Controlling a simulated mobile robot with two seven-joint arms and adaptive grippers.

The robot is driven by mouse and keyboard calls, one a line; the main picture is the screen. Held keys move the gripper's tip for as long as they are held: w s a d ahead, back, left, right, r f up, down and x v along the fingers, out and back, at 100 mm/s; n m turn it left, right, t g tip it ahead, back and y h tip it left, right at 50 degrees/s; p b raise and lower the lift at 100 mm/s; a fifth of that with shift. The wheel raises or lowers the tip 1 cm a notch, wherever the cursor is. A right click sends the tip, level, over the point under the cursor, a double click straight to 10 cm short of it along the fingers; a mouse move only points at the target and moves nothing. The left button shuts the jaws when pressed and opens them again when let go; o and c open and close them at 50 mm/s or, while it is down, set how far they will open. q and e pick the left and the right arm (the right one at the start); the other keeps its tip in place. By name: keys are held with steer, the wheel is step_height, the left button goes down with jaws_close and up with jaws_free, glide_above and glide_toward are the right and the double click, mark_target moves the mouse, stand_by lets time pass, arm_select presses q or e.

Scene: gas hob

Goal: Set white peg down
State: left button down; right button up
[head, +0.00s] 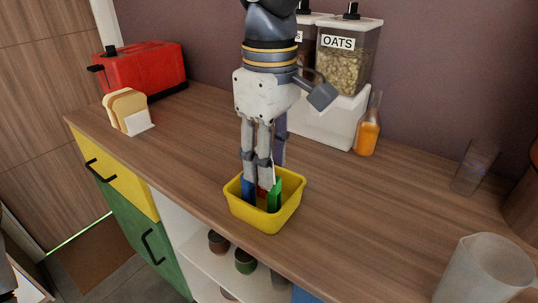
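A yellow tub (262,222) stands on the wooden counter near its front edge. My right gripper (262,180) points straight down with its fingertips inside the tub. A blue piece (249,191) shows at the left of the fingertips and a green piece (274,196) at their right. A small bit of red shows between them. I cannot make out a white peg; the fingers and the tub walls hide much of the inside. Whether the fingers are shut on something cannot be told. My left gripper is not in view.
A red toaster (143,69) and bread slices in a white holder (138,122) stand at the back left. An oats container (346,58), an orange bottle (368,128) and a glass (475,168) stand behind. A translucent jug (482,272) stands front right. Counter right of the tub is clear.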

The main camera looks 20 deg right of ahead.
step_height(320, 180, up, 12)
steer(key=shift+r, duration=0.25)
stand_by(0.3)
